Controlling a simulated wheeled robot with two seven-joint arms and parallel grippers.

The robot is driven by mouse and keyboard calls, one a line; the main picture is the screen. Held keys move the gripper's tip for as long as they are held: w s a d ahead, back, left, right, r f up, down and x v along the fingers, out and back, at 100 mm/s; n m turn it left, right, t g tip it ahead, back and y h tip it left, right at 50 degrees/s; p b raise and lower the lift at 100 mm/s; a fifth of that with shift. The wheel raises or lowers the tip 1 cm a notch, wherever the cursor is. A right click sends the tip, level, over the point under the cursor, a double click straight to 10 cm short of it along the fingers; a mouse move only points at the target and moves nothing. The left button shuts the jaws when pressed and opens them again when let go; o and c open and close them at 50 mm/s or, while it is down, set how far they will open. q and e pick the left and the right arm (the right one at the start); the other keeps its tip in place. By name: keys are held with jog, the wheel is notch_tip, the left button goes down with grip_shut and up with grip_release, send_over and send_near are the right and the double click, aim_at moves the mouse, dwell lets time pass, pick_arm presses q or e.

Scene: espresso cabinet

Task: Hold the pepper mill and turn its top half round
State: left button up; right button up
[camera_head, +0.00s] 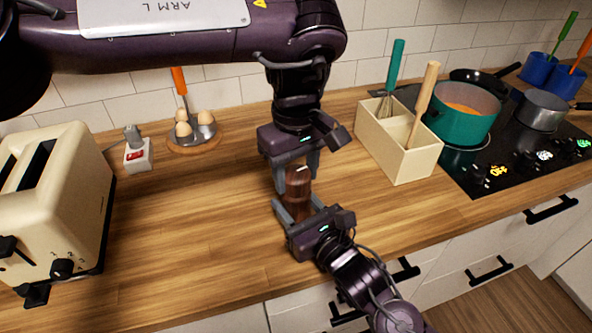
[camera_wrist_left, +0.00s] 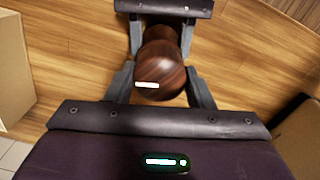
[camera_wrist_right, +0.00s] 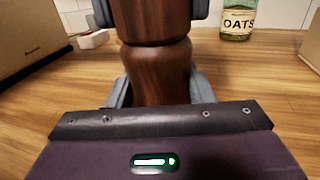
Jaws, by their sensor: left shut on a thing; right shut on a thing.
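The dark brown wooden pepper mill (camera_head: 298,182) stands upright on the wooden counter. My left gripper (camera_head: 297,168) comes down from above and is shut on the mill's top half. My right gripper (camera_head: 297,211) reaches in low from the front and is shut on the lower half. In the left wrist view the mill's round top (camera_wrist_left: 160,72) sits between the left fingers. In the right wrist view the mill's body (camera_wrist_right: 157,75) is between the right fingers, with a seam above them. The fingers hide parts of the mill.
A cream toaster (camera_head: 55,195) stands at the left. An egg holder (camera_head: 196,138) and white socket block (camera_head: 138,156) are behind. A cream utensil box (camera_head: 400,145) is right, beside the hob with a teal pot (camera_head: 463,115). An oats jar (camera_wrist_right: 238,18) shows behind the mill.

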pick_arm(q)
jog(key=shift+w+a+m, duration=0.1)
jog(key=shift+m, duration=0.3)
pick_arm(e)
jog(key=shift+f, duration=0.1)
pick_arm(q)
jog(key=o, duration=1)
